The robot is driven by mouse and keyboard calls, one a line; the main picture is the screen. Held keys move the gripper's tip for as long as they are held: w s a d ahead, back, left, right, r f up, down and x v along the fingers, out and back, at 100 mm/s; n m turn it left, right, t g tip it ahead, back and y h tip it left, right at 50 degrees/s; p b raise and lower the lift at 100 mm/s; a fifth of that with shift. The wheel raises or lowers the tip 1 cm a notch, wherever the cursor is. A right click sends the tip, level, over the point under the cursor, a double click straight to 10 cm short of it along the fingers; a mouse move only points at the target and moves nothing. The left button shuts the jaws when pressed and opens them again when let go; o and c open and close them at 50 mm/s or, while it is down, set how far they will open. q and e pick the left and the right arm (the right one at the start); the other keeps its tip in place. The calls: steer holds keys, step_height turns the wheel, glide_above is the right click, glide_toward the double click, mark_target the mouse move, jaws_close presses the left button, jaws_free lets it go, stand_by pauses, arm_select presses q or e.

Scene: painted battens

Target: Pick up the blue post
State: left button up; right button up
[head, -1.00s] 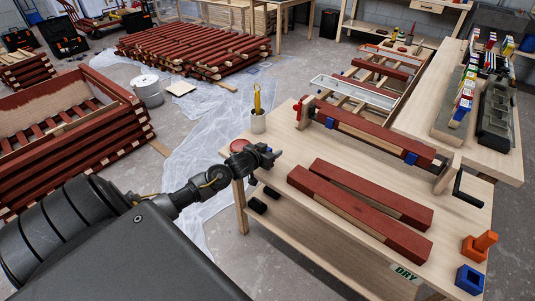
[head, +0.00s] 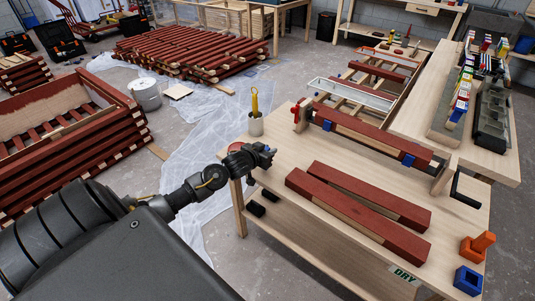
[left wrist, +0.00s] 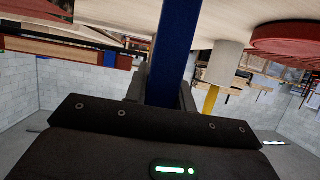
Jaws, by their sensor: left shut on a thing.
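The blue post (left wrist: 176,45) stands between the two fingers of my left gripper (left wrist: 162,92) in the left wrist view. The fingers press on it from both sides, and its lower part is hidden behind the gripper body. In the head view my left gripper (head: 266,151) is at the left corner of the wooden bench (head: 285,150). Only a small bit of blue shows at its fingertips there. I cannot tell whether the post touches the bench top. My right gripper is not in view.
A cup (head: 256,126) with a yellow-handled tool and a red disc (head: 236,147) are close to the gripper. Red battens (head: 357,217) lie on the bench.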

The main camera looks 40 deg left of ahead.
arm_select(q)
steer(key=s+d+r+b, duration=0.2)
steer(key=s+d+r, duration=0.7)
steer(key=d+r, duration=0.2)
steer(key=w+d+r+m+h, duration=0.1)
steer(key=w+d+r, duration=0.1)
steer(key=d+r, duration=0.6)
steer(key=d, duration=0.4)
steer(key=shift+w+d+r, duration=0.2)
steer(key=shift+d+r, duration=0.05)
steer(key=shift+r, duration=0.05)
